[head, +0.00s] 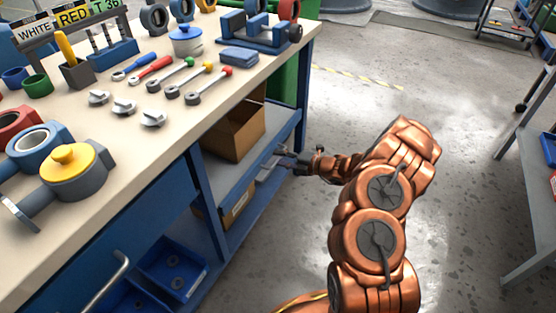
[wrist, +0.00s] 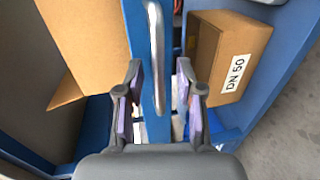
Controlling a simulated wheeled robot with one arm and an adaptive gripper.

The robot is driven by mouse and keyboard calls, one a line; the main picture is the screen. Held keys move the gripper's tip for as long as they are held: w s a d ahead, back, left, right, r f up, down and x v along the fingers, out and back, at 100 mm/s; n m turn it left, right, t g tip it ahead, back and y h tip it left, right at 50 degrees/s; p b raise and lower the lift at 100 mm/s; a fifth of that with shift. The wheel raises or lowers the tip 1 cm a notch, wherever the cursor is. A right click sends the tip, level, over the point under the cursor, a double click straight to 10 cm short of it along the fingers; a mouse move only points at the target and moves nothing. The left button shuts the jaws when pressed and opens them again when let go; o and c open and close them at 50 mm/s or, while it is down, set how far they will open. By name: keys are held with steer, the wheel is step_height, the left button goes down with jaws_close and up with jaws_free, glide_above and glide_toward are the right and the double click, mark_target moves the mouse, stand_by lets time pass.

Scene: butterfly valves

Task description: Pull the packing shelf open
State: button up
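The packing shelf, as I take it, is the blue-edged shelf under the workbench (head: 249,176), with cardboard boxes by it. Its silver bar handle (wrist: 156,50) runs along the blue front edge in the wrist view. My gripper (head: 287,160) reaches in from the right at the shelf's front in the head view. In the wrist view my gripper (wrist: 160,84) is open, one finger on each side of the handle's near end. Gaps show between the fingers and the handle.
An open cardboard box (head: 236,132) stands on the shelf; a box labelled DN 50 (wrist: 226,62) shows in the wrist view. A blue drawer (head: 140,235) with a handle is at the left. Valves and tools crowd the benchtop (head: 130,150). The floor (head: 465,130) on the right is clear.

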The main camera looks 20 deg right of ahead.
steer(key=shift+w+a+f, duration=0.1)
steer(key=shift+w+a, duration=0.3)
steer(key=shift+a, duration=0.1)
jaws_close()
stand_by(0.4)
